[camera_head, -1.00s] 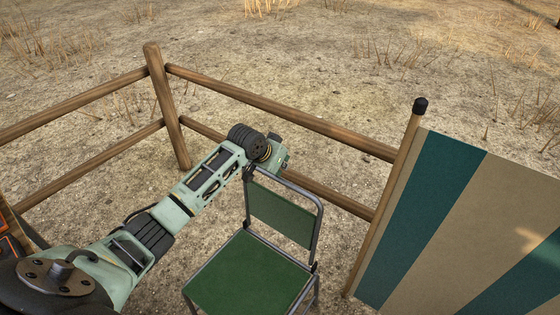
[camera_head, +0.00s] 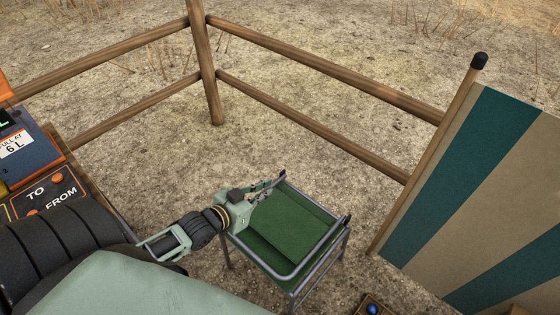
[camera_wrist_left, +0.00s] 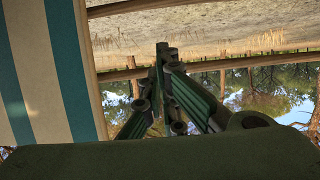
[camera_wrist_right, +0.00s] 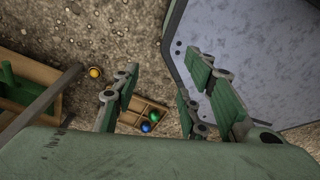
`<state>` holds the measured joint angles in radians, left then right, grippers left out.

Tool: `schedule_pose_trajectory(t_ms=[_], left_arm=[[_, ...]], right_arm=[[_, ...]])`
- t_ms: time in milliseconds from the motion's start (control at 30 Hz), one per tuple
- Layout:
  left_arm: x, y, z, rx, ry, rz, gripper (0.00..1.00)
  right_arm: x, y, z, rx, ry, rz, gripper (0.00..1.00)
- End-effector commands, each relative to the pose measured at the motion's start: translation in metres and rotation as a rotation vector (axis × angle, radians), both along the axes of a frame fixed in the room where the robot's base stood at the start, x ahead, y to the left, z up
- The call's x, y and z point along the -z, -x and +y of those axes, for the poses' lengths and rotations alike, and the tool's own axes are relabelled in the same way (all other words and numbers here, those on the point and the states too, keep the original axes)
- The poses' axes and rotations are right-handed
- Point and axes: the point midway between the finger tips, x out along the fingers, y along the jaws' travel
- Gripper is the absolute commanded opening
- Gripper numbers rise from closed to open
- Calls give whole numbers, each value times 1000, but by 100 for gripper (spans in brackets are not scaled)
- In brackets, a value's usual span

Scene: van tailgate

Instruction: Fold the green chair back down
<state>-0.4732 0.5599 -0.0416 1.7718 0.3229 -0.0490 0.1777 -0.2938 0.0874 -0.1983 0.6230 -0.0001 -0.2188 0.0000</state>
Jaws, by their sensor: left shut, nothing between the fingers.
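The green chair (camera_head: 288,268) stands in the lower middle of the head view. Its green back (camera_head: 292,218) lies folded down over the seat, with the metal tube frame of the back toward me. Most of the seat is hidden under it. My left gripper (camera_head: 272,189) is at the far left edge of the chair, by the hinge side; whether it touches the frame cannot be told. It is shut and empty; its fingers also show in the left wrist view (camera_wrist_left: 163,75). My right gripper (camera_wrist_right: 160,85) shows only in the right wrist view, open and empty.
A wooden rail fence (camera_head: 210,75) runs behind the chair. A striped windbreak (camera_head: 460,180) stands close on the right. Orange and blue boxes (camera_head: 45,165) are at the left. A wooden tray (camera_wrist_right: 132,124) with coloured balls lies on the ground.

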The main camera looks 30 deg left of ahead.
Motion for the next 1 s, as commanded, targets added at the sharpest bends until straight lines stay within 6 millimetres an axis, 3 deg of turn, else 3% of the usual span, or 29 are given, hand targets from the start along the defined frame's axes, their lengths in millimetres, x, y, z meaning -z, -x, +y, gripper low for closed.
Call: schedule_pose_trajectory(t_ms=[33,200,500,700,1000], left_arm=[[19,14,2,-2,-1,7,0],[60,48,7,-2,1,5,0],[111,81,12,-1,0,2,0],[126,89,12,0,1,0,0],[129,91,13,0,1,-1,0]], right_arm=[[8,2,0,0,-1,2,40],[23,9,2,1,-2,12,40],[45,10,12,4,-14,14,40],[51,9,12,3,-14,13,40],[51,7,7,0,-8,11,40]])
